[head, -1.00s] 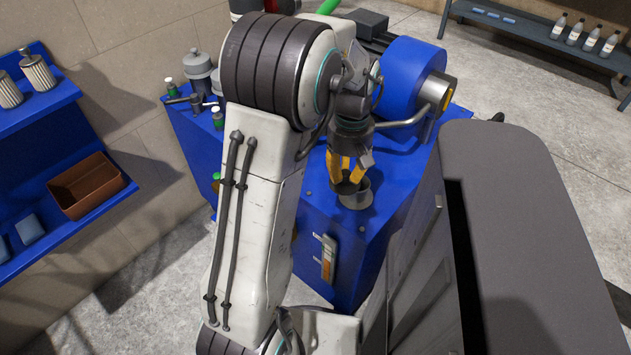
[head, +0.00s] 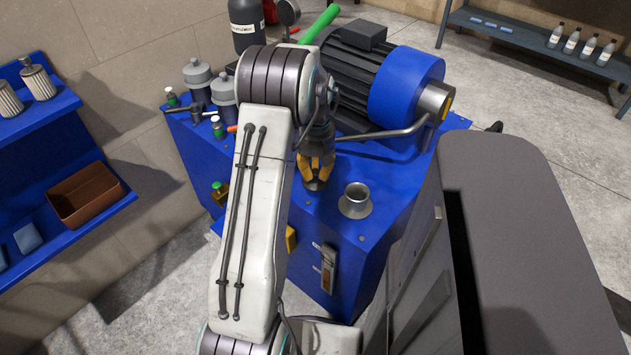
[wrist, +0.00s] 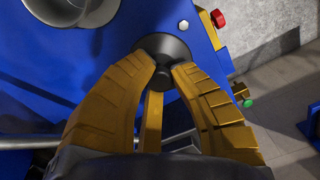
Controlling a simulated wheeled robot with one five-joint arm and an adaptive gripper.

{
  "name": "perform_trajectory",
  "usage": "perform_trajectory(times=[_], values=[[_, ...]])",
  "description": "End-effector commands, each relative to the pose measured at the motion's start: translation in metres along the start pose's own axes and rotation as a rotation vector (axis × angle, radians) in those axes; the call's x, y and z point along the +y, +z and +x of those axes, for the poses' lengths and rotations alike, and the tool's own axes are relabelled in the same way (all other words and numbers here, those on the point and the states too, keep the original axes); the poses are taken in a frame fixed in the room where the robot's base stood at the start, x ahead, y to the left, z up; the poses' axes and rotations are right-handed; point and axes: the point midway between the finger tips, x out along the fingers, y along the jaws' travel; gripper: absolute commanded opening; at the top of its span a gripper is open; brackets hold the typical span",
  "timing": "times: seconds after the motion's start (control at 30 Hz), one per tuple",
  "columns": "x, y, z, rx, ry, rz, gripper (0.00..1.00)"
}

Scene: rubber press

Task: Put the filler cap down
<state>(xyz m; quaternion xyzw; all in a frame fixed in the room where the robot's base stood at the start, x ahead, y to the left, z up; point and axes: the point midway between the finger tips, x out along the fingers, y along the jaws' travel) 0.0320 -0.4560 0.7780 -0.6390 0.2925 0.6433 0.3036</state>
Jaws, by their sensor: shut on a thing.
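My gripper (head: 316,172) has its yellow fingers shut on the dark round filler cap (wrist: 163,46). The cap shows at the fingertips in the wrist view and is mostly hidden by the fingers in the head view. It is over the blue top of the press unit (head: 330,218), left of the open filler neck (head: 356,199). The grey metal neck stands uncovered and also shows at the top left of the wrist view (wrist: 72,10). I cannot tell whether the cap touches the blue top.
A motor with a blue end (head: 405,90) and a bent pipe stand behind the filler neck. Grey filter housings (head: 197,78) and green-topped valves stand at the back left. A red button (wrist: 218,18) is on the unit's edge.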

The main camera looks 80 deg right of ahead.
Motion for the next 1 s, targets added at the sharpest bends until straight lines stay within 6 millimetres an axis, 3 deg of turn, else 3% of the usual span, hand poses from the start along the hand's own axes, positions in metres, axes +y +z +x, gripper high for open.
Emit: perform_trajectory(times=[0.17,0.43,0.87,0.9,1.0], values=[[0.0,-0.001,0.008,0.0,0.0,0.0,0.0],[0.0,-0.001,0.038,-0.001,-0.001,0.0,0.0],[0.001,-0.001,0.043,0.0,0.0,0.0,0.0],[0.001,-0.001,0.044,0.0,0.0,0.0,0.22],[0.001,-0.001,0.043,0.0,0.0,0.0,0.31]])
